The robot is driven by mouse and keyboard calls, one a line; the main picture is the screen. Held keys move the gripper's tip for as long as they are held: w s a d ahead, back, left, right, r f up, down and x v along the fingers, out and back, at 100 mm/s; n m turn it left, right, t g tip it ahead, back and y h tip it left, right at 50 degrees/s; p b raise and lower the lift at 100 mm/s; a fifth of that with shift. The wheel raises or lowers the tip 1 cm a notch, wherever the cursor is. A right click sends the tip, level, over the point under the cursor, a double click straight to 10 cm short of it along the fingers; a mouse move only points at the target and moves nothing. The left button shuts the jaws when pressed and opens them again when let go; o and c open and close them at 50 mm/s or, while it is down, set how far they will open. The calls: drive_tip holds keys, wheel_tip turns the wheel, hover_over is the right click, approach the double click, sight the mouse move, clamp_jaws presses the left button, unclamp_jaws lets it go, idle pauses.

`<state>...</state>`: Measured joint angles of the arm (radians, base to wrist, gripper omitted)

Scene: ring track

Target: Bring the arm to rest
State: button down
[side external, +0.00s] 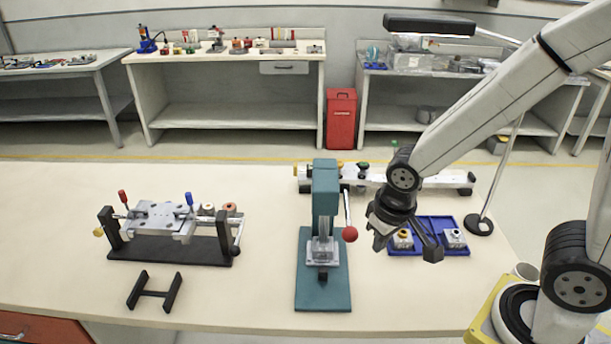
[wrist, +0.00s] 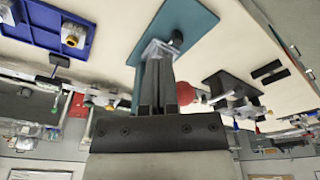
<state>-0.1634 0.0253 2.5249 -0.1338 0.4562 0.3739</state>
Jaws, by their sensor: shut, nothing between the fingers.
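My gripper (side external: 379,242) hangs from my arm above the table (side external: 220,300), to the right of the teal press and near the left edge of the blue tray. In the wrist view my gripper (wrist: 158,66) has its two dark fingers together with nothing between them. It appears clear of everything, and no contact shows. The fingers hide part of the press in the wrist view.
The teal press (side external: 326,190) with a red ball handle (side external: 350,234) stands close by on the left. A blue tray (side external: 459,250) holds small parts. A black-based fixture (side external: 170,250) and a black stand (side external: 155,292) lie further left. The front table middle is bare.

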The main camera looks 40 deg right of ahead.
drive_tip(key=shift+w+d+n+t, duration=0.2)
drive_tip(key=shift+d+n, duration=0.05)
drive_tip(key=shift+d, duration=0.65)
drive_tip(key=shift+w+d+n+t, duration=0.2)
drive_tip(key=shift+d+n, duration=0.05)
drive_tip(key=shift+d, duration=0.65)
